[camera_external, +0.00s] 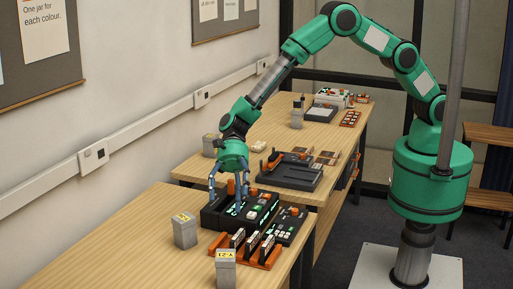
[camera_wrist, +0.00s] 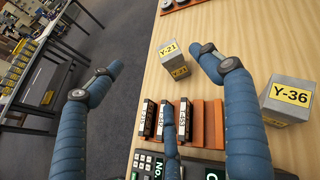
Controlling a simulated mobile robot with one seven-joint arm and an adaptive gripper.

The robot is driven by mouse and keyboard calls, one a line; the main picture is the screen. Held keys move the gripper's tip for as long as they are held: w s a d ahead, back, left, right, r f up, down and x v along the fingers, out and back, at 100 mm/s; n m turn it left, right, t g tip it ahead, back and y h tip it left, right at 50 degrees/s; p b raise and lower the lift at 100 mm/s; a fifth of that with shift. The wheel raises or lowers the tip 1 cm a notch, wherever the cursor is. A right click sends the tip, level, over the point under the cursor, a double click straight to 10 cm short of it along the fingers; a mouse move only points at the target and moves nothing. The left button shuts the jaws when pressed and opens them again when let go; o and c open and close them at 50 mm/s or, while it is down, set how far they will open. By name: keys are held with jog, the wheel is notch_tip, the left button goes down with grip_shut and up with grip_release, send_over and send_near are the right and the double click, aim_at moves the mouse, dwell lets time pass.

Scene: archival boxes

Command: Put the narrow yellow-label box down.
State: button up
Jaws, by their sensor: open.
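Two grey boxes with yellow labels stand upright on the near wooden table. The Y-21 box (camera_external: 225,272) is at the table's front, beside the orange rack; it also shows in the wrist view (camera_wrist: 174,72). The Y-36 box (camera_wrist: 286,100) stands farther left in the external view (camera_external: 185,233). Y-21 looks the narrower in the wrist view. My gripper (camera_external: 229,190) has blue fingers spread open over the black console, holding nothing. The open fingers also show in the wrist view (camera_wrist: 160,68), apart from both boxes.
An orange rack (camera_external: 263,262) with several upright black-and-white cases stands between Y-21 and the black console (camera_external: 222,220). A second keyed panel (camera_external: 290,228) sits to the right. Bare wood (camera_external: 110,250) lies left of the boxes. The table's edge is close to Y-21.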

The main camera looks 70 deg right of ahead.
jog(key=s+d+r+n+t+h, duration=0.1)
jog(key=d+r+n, duration=0.1)
jog(key=d+r, duration=0.8)
jog(key=s+d+r+n+t+h, duration=0.2)
jog(key=d+r, duration=0.5)
jog(key=d, duration=0.6)
jog(key=s+d+r+n+t+h, duration=0.1)
jog(key=d+r+n, duration=0.1)
jog(key=d+r, duration=0.8)
jog(key=s+d+r+n+t+h, duration=0.1)
jog(key=s+d+t+h, duration=0.1)
jog(key=s+d, duration=0.5)
jog(key=s+d+r+n+t+h, duration=0.1)
jog(key=s+d, duration=0.6)
jog(key=d, duration=1)
jog(key=s+d+r+n+t+h, duration=0.1)
jog(key=s+d+n+t+h, duration=0.1)
jog(key=s+d, duration=0.5)
jog(key=d+t+h, duration=0.1)
jog(key=d+h, duration=0.1)
jog(key=d, duration=0.3)
jog(key=shift+s+d+n, duration=0.15)
jog(key=shift+s+n, duration=0.25)
jog(key=shift+o, duration=0.8)
